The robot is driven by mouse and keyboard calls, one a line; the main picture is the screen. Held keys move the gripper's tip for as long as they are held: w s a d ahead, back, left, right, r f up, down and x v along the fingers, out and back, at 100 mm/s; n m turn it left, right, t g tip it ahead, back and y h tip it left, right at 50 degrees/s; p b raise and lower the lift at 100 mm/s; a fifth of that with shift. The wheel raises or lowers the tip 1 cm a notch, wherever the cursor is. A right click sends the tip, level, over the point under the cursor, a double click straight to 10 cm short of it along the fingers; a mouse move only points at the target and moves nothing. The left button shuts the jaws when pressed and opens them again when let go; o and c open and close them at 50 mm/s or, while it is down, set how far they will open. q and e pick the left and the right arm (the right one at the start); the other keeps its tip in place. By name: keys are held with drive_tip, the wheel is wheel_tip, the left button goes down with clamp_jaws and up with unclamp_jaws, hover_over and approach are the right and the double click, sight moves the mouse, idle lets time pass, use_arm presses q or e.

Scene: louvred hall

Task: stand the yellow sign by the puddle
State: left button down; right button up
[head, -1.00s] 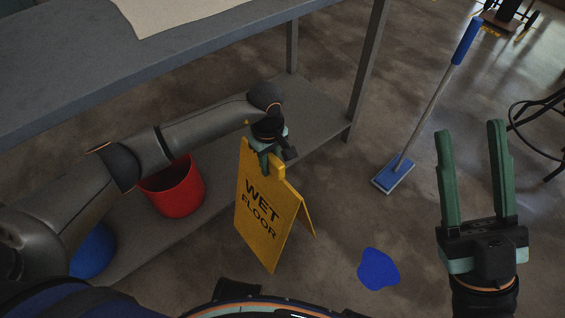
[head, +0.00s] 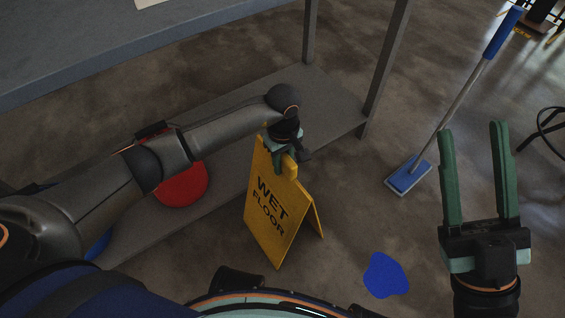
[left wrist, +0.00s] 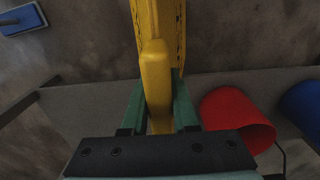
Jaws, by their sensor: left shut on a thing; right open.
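The yellow sign (head: 274,210), marked WET FLOOR, is upright with its two panels spread, left of the puddle. My left gripper (head: 287,158) is shut on the handle at its top. In the left wrist view the handle (left wrist: 155,80) lies between the green fingers of my left gripper (left wrist: 158,100). I cannot tell whether the sign's feet touch the floor. The blue puddle (head: 386,276) lies flat on the floor, apart from the sign. My right gripper (head: 480,180) is open and empty, to the right of the puddle.
A grey table (head: 150,45) with a low shelf (head: 325,100) stands behind the sign. A red bucket (head: 183,186) sits on the shelf. A blue mop (head: 409,177) stands at the right. A stool (head: 548,125) is at the right edge. Floor between sign and puddle is clear.

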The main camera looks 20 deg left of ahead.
use_arm(q)
drive_tip(key=shift+w+f, duration=0.1)
drive_tip(key=c, duration=0.7)
unclamp_jaws()
